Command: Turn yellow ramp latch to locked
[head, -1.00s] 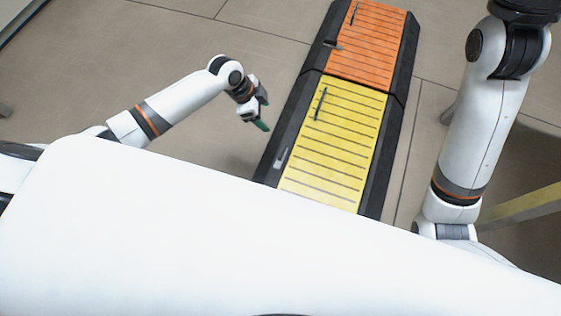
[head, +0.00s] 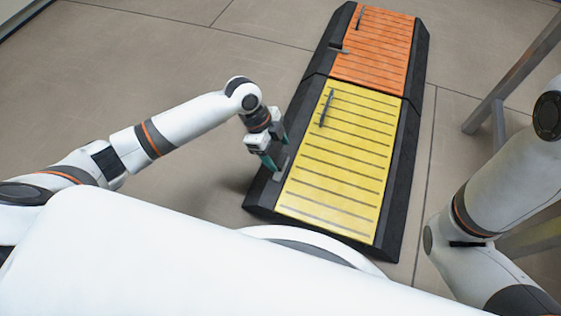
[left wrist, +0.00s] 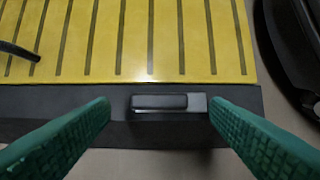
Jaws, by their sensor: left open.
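The yellow ramp (head: 335,165) is the nearer of two floor ramps in the head view; its ribbed panel also fills the top of the left wrist view (left wrist: 135,40). Its latch (left wrist: 160,102) is a dark grey bar on a lighter grey plate, set in the black border and lying parallel to the panel's edge. My left gripper (head: 275,158) is open and empty over that border. In the left wrist view its green fingers (left wrist: 160,120) stand on either side of the latch, apart from it. My right gripper is out of view.
An orange ramp (head: 372,55) adjoins the yellow one at the far end, with its own dark latch (head: 340,49) on the left border. A black handle (head: 326,108) lies on the yellow panel. A grey metal frame (head: 515,70) stands at the right. Floor left of the ramps is clear.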

